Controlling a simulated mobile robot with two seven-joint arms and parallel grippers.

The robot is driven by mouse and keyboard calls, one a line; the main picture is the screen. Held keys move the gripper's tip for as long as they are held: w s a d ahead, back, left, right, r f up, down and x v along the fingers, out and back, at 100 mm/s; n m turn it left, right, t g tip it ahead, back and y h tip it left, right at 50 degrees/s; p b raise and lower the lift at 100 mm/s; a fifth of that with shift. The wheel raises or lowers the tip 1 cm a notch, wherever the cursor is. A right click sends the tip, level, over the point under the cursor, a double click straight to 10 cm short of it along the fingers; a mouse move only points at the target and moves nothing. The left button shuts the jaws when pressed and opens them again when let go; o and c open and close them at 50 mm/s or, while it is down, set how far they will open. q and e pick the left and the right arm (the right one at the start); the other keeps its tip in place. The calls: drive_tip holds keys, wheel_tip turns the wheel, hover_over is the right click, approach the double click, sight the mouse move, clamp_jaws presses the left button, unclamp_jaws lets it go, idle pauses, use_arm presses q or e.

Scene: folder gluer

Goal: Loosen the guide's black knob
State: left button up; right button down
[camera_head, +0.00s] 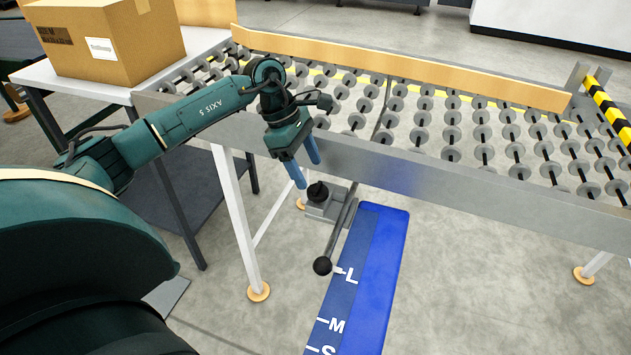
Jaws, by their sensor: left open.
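A ribbed-looking black knob (318,191) sits on top of a grey metal block (325,206) at the near side rail of the roller conveyor. A grey lever (340,232) slopes down from beside the block and ends in a black ball (322,266). My left gripper (308,174) points down with its two blue fingers apart. It is just above and slightly left of the black knob, empty; whether a fingertip touches the knob cannot be told. My right gripper is out of view.
A blue scale plate (372,265) marked L, M and S extends below the lever. The skate-wheel conveyor's side rail (420,172) runs behind the block. An orange-tan guide bar (400,68) lies across the far side. A cardboard box (110,40) stands on a white table at left.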

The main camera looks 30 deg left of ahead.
sight(317, 186)
use_arm(q)
drive_tip(key=x, duration=0.5)
drive_tip(key=shift+w, duration=0.1)
drive_tip(key=c, duration=1)
drive_tip(key=shift+o, duration=0.2)
